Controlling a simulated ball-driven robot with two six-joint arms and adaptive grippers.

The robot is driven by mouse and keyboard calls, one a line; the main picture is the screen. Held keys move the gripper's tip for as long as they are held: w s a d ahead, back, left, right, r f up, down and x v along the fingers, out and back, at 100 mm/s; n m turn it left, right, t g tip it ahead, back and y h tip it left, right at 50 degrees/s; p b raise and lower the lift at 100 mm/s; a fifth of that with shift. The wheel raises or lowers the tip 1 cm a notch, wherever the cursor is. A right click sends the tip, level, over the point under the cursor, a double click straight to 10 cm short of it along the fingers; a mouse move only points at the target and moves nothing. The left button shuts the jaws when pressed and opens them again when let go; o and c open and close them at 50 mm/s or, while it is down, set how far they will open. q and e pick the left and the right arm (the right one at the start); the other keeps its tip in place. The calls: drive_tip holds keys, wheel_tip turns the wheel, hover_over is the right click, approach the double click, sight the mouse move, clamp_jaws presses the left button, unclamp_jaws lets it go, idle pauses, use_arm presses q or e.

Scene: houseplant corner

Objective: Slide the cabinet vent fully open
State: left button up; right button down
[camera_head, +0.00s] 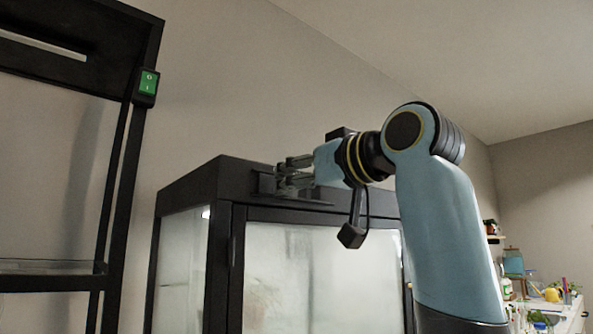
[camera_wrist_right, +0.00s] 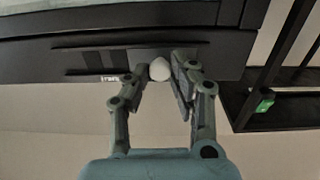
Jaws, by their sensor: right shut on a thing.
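The black-framed cabinet (camera_head: 188,186) has glass panes and stands in the middle of the head view. Its vent (camera_head: 305,202) is on the black top band, partly hidden by my right gripper (camera_head: 284,179). In the right wrist view, the vent (camera_wrist_right: 95,61) shows as dark rails on the cabinet band. A pale rounded knob (camera_wrist_right: 160,69) sits at the vent's right part there. My right gripper (camera_wrist_right: 163,62) has its fingers on both sides of this knob, shut on it. My left gripper is not in view.
A black shelf rack (camera_head: 118,190) with a green switch (camera_head: 148,83) stands at the left, apart from the cabinet. A white table (camera_head: 553,310) with several small items is far right. The air above the cabinet is clear.

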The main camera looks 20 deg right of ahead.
drive_tip(key=shift+f, duration=0.1)
drive_tip(key=c, duration=1.5)
unclamp_jaws()
drive_tip(key=shift+a, duration=0.1)
drive_tip(key=shift+c, duration=0.2)
drive_tip(key=shift+o, duration=1.1)
drive_tip(key=shift+a, duration=0.1)
drive_tip(key=shift+o, duration=0.8)
drive_tip(key=shift+s+a, duration=0.1)
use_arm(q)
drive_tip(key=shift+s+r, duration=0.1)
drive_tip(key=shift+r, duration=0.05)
use_arm(e)
drive_tip(key=v, duration=0.7)
drive_tip(key=shift+s, duration=0.2)
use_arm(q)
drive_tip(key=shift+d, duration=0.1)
use_arm(e)
drive_tip(key=shift+d, duration=0.2)
